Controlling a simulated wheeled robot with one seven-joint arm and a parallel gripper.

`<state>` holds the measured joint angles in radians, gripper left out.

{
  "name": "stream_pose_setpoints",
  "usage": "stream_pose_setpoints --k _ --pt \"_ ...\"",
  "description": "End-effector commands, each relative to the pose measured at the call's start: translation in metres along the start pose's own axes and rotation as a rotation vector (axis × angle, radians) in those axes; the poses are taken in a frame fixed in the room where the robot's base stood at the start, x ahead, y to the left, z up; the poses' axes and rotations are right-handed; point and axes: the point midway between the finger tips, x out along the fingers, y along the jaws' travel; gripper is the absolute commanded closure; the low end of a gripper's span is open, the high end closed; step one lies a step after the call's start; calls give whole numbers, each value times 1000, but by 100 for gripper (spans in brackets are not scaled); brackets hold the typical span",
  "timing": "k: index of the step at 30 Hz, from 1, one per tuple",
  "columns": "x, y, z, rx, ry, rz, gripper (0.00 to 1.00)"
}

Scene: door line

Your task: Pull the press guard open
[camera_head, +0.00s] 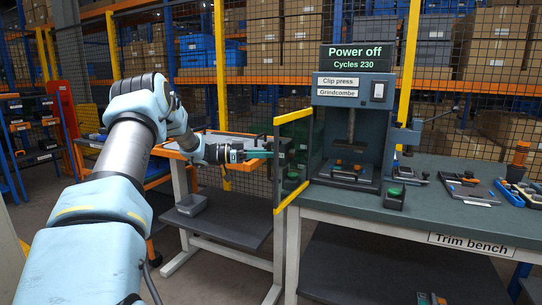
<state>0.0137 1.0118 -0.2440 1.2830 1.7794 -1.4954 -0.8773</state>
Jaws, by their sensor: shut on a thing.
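The press guard (294,158) is a clear panel with a yellow frame at the left side of the clip press (351,125). It stands swung out from the front of the press, over the left end of the trim bench, so the press opening shows. My gripper (268,154) is at the guard's left face, reached from the left, and is shut on the guard's handle. The handle is mostly hidden by the fingers and small in view. A sign on the press reads "Power off, Cycles 230".
The trim bench (440,215) holds a small dark box (394,197), a clipboard-like tray (468,189) and a blue bin (520,194). An orange-edged table (226,137) stands behind my arm. Mesh fencing and shelves close off the back.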

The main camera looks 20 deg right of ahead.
Motion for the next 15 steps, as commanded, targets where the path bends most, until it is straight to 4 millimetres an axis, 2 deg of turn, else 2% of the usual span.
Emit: stream_pose_setpoints --k 10,11,15 --pt "3 -1 -4 5 5 -2 100" --pt "3 -1 -4 5 5 -2 77" --pt "2 -1 -3 4 4 -1 61"
